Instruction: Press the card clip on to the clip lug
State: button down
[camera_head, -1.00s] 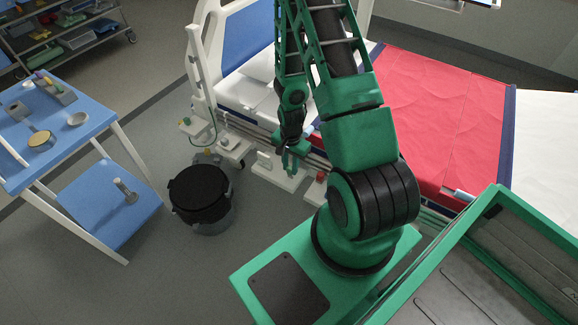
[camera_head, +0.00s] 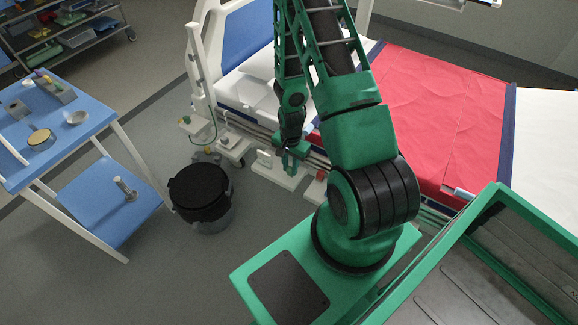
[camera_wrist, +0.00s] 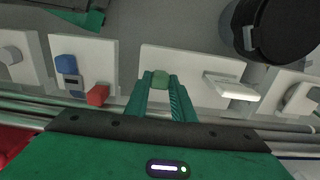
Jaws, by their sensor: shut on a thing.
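My gripper (camera_wrist: 161,96) is shut on a small pale green piece at its fingertips, seemingly the card clip (camera_wrist: 161,79). The piece is in front of a white plate (camera_wrist: 190,62) low along the bed side. I cannot tell whether it touches the plate. A white ledge-like part (camera_wrist: 231,87) sticks out from the same plate, right of the fingers. I cannot tell which part is the clip lug; it may be hidden behind the held piece. In the head view my gripper (camera_head: 289,160) is at the bed's side, and the clip is too small to make out.
Another white plate (camera_wrist: 84,46) carries blue and red blocks left of the fingers. A black-topped bin (camera_head: 200,190) stands on the floor nearby; it also shows in the wrist view (camera_wrist: 285,25). The bed (camera_head: 430,110) has a red cover. A blue trolley (camera_head: 60,140) stands left.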

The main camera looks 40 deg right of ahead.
jog(key=shift+f, duration=0.45)
jog(key=c, duration=1.4)
grip_release()
jog(key=shift+c, duration=0.2)
notch_tip(320, 180, up, 15)
jog(key=shift+f, duration=0.15)
